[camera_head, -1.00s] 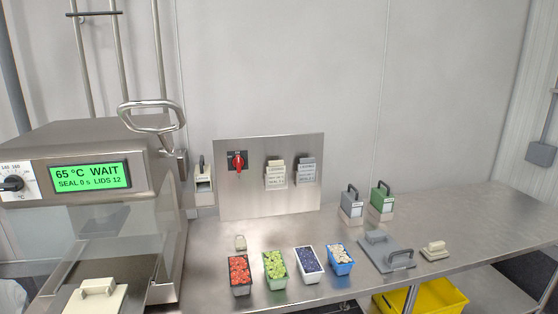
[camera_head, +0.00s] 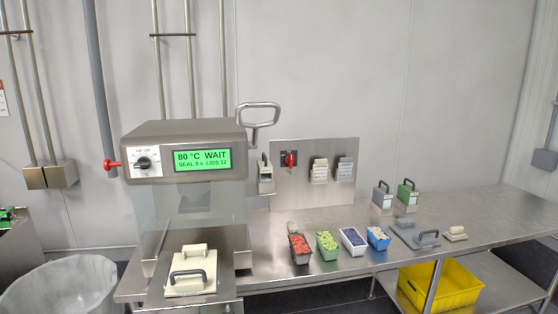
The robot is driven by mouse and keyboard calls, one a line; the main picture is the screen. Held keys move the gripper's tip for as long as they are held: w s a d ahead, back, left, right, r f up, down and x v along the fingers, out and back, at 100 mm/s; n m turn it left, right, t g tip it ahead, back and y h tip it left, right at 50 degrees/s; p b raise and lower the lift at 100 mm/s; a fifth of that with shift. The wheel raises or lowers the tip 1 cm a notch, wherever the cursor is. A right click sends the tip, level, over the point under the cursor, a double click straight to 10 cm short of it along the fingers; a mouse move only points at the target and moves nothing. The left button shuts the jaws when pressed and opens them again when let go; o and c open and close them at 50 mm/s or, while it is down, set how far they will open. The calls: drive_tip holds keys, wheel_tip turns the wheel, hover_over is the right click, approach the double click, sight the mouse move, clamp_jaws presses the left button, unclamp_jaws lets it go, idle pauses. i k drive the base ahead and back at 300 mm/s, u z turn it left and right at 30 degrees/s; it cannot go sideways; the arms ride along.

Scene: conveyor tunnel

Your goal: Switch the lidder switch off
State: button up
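A red rotary switch (camera_head: 289,159) on a dark plate sits at the upper left of the steel wall panel (camera_head: 318,190). Its handle looks upright, and its label is too small to read. The lidder machine (camera_head: 185,140) stands left of the panel, with a raised loop handle (camera_head: 259,115). Its green display (camera_head: 202,158) reads 80 °C WAIT, SEAL 0 s, LIDS 12. A black dial (camera_head: 144,163) is left of the display. My gripper is not in view.
Filled tubs (camera_head: 327,246) line the front of the steel table (camera_head: 470,213). Handled blocks (camera_head: 408,194) and a grey plate (camera_head: 414,234) are farther right. A yellow crate (camera_head: 440,287) is below. A lined bin (camera_head: 62,287) and a red valve knob (camera_head: 110,164) are at left.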

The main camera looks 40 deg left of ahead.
sight(289, 159)
drive_tip(key=u, duration=1.35)
